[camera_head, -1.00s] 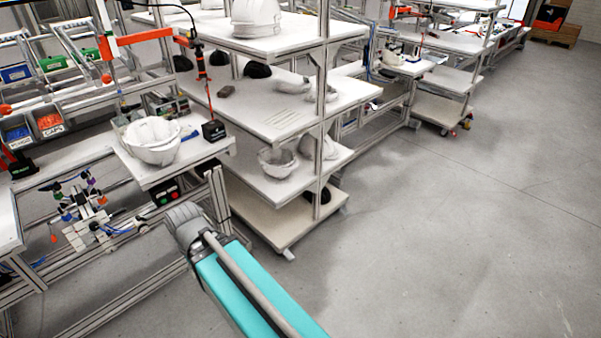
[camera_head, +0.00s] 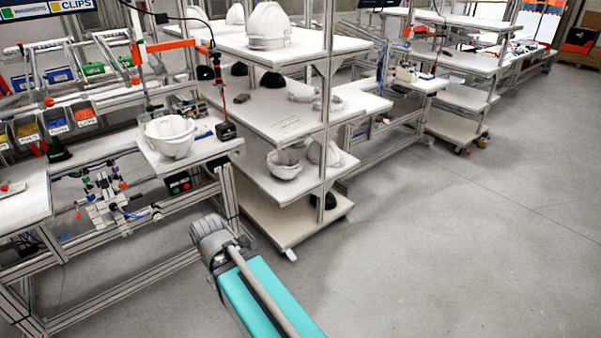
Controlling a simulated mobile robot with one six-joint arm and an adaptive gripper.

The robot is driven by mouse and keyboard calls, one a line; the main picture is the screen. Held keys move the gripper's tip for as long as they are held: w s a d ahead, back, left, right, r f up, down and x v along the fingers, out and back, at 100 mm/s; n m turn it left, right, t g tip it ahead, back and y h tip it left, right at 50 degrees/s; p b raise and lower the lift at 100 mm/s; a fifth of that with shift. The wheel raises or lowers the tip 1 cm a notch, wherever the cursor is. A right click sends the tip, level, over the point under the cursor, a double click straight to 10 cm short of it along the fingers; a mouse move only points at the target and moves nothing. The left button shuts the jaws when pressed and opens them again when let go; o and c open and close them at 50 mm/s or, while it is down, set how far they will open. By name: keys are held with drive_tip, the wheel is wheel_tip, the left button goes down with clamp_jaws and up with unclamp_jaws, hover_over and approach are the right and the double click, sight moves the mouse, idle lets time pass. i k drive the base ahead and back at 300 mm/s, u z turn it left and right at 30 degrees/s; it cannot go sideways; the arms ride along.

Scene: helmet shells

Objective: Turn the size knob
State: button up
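A white helmet shell (camera_head: 170,137) sits on the small white worktop of the workstation, left of the middle. I cannot make out a size knob on it at this distance. More white helmet shells stand on the shelf rack, one on the top shelf (camera_head: 269,27) and one on a lower shelf (camera_head: 284,165). My arm, teal and grey, reaches in from the bottom edge and ends in a grey part below the workstation. My gripper's fingers cannot be made out.
The shelf rack (camera_head: 262,125) stands right of the workstation, close beyond my arm's end. A small dark box (camera_head: 226,131) and a red and green button box (camera_head: 178,186) are at the worktop. Colored parts bins (camera_head: 57,121) hang at left. The floor (camera_head: 440,250) at right is clear.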

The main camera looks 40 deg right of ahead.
sight(114, 207)
drive_tip(key=z, duration=0.25)
drive_tip(key=i, duration=0.5)
drive_tip(key=z, duration=0.85)
drive_tip(key=i, duration=0.5)
drive_tip(key=z, duration=0.35)
drive_tip(key=i, duration=1.35)
drive_tip(key=u, duration=0.55)
